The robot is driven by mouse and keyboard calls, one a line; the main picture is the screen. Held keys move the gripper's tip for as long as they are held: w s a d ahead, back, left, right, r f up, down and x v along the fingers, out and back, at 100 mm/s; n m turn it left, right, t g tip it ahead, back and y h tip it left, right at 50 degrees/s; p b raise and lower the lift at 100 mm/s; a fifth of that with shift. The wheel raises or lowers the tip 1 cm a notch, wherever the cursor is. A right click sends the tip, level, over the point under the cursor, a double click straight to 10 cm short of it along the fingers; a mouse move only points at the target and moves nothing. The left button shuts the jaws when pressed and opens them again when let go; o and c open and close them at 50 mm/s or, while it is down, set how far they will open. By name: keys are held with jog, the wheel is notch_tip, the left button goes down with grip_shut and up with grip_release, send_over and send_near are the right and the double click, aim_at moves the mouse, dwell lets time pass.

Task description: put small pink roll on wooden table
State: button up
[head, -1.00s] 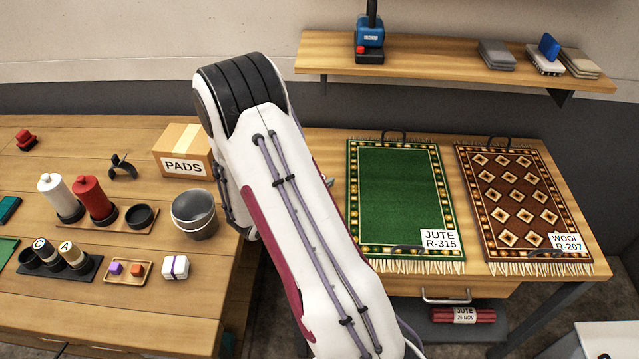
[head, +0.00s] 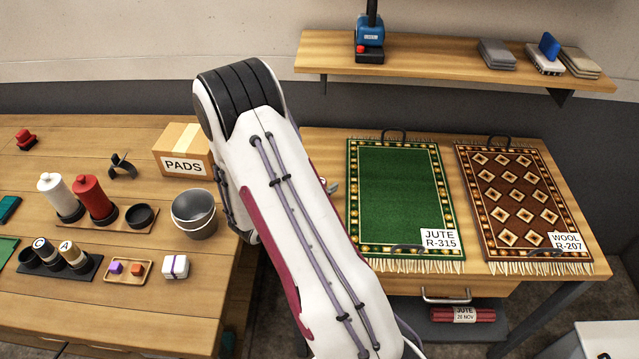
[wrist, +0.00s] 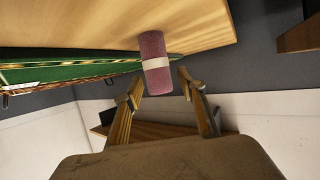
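A small pink roll (wrist: 154,62) with a pale band shows in the wrist view, overlapping the edge of a wooden surface (wrist: 205,25). My gripper (wrist: 160,78) is open, with a finger on each side of the roll's near end and small gaps showing. I cannot tell whether the roll rests on that surface. Another wooden table (head: 60,300) is at left.
The left table holds a PADS box (head: 183,150), a grey bucket (head: 194,214), a white box (head: 175,267), bottles and small trays. A wall shelf (head: 430,70) hangs behind. Red rolls (head: 463,314) lie below the right table. The left table's front is mostly clear.

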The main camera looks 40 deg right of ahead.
jog(key=shift+r, duration=0.2)
jog(key=v, duration=1.2)
dwell(0.8)
